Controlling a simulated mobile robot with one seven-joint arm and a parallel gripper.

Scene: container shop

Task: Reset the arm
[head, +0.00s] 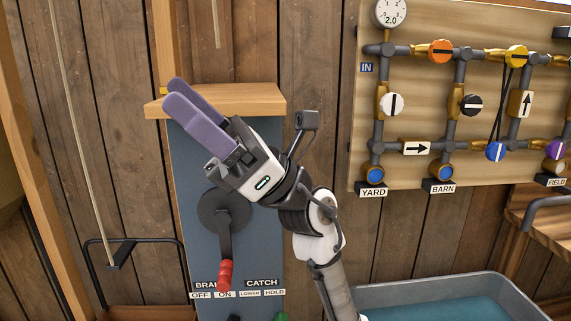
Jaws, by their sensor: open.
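My gripper (170,92) is raised in front of the blue-grey panel of a wooden-topped stand, at the left of the middle. Its two purple fingers point up and to the left. They are apart with nothing between them. My arm comes up from the bottom of the picture and bends to the left. The fingertips overlap the left part of the wooden top (255,98) in the picture; I cannot tell how far apart they are in depth.
Below my gripper, a crank with a red handle (225,274) hangs down beside BRAKE and CATCH labels. A pipe board (430,70) with coloured valves is at the right. A grey tub (500,285) of water stands at the lower right. A rope (80,130) hangs at the left.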

